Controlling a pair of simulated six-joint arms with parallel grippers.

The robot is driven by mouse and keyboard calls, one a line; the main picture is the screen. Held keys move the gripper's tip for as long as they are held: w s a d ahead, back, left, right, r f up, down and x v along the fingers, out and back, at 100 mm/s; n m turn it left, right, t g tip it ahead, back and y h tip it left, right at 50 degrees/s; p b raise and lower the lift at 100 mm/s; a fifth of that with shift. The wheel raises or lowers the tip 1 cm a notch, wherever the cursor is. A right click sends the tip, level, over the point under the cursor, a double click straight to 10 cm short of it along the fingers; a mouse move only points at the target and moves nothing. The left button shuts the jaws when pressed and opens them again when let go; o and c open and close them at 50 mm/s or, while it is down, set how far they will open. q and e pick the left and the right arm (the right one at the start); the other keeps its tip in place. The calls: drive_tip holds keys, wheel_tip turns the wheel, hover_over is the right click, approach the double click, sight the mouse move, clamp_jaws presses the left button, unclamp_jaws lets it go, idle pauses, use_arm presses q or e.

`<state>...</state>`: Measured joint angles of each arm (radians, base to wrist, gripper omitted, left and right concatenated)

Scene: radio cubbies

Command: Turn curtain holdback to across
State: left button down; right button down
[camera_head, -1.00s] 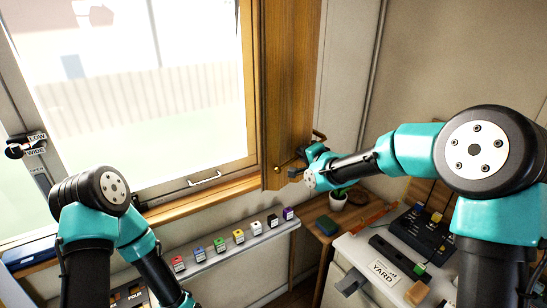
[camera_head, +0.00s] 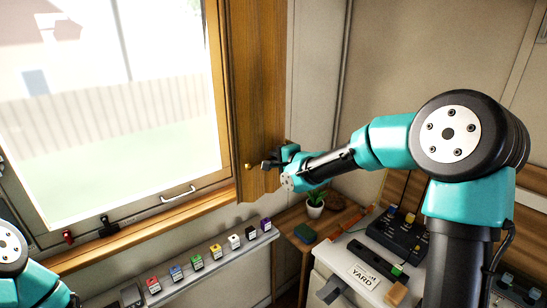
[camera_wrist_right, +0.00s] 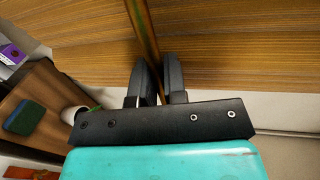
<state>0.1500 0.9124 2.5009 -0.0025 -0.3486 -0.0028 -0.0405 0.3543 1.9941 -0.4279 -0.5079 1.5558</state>
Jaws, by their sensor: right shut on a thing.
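My right gripper (camera_head: 266,164) is at the panel's lower right part, just right of the knob. My left gripper is out of view; only part of my left arm shows at the lower left.
A shelf (camera_head: 180,276) with several coloured blocks runs below the window sill. Under my right arm are a potted plant (camera_head: 315,205) and a desk with a YARD label (camera_head: 364,276) and dark control boxes (camera_head: 398,235).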

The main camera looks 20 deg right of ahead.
drive_tip(key=c, duration=1.2)
unclamp_jaws()
drive_tip(key=shift+r, duration=0.1)
drive_tip(key=v, duration=1.7)
drive_tip(key=shift+s, duration=0.15)
drive_tip(key=shift+d+r, duration=0.1)
drive_tip(key=a+f+n+g+h, duration=0.1)
drive_tip(key=a+f+n+g, duration=0.15)
drive_tip(key=f, duration=1.05)
drive_tip(key=a+f+n+g, duration=0.15)
drive_tip(key=f+g, duration=0.25)
drive_tip(key=f, duration=1)
drive_tip(key=s+a+f+n+g, duration=0.3)
drive_tip(key=s+f+n+g, duration=0.1)
drive_tip(key=s+f, duration=0.5)
drive_tip(key=s+a+f+n+g, duration=0.3)
drive_tip(key=s+f, duration=0.6)
drive_tip(key=f, duration=0.5)
drive_tip(key=shift+s+n+g, duration=0.25)
drive_tip(key=shift+n+g, duration=0.1)
drive_tip(key=shift+n, duration=0.35)
